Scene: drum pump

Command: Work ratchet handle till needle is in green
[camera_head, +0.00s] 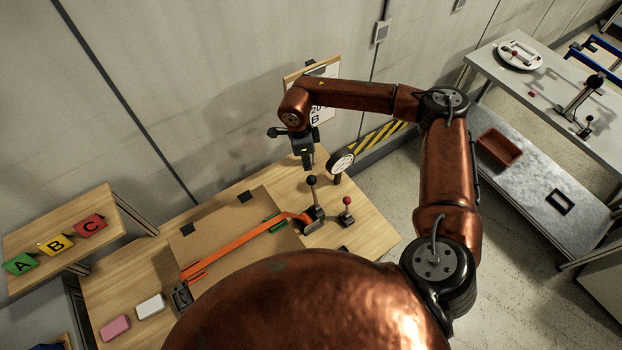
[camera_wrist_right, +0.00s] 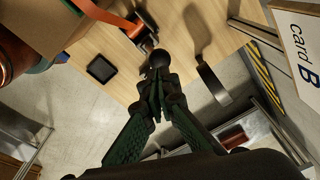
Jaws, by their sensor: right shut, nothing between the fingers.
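The ratchet (camera_head: 313,217) stands near the right end of the table, on an orange strap (camera_head: 240,242) across a brown carton. Its upright handle (camera_head: 312,182) has a black ball knob. A round white gauge (camera_head: 342,160) stands behind it; its needle is too small to read. My right gripper (camera_head: 306,160) points down behind and above the knob. In the right wrist view its fingers (camera_wrist_right: 158,88) are together and empty, with the black knob (camera_wrist_right: 160,59) just past the tips; I cannot tell whether they touch. My left gripper is not in view.
A red-knobbed lever (camera_head: 347,202) stands right of the ratchet. A small black tray (camera_wrist_right: 102,69) lies near it. A board with a card (camera_head: 326,108) stands behind the table. Pink and white blocks (camera_head: 150,307) lie front left. Lettered blocks (camera_head: 56,243) sit on a side shelf.

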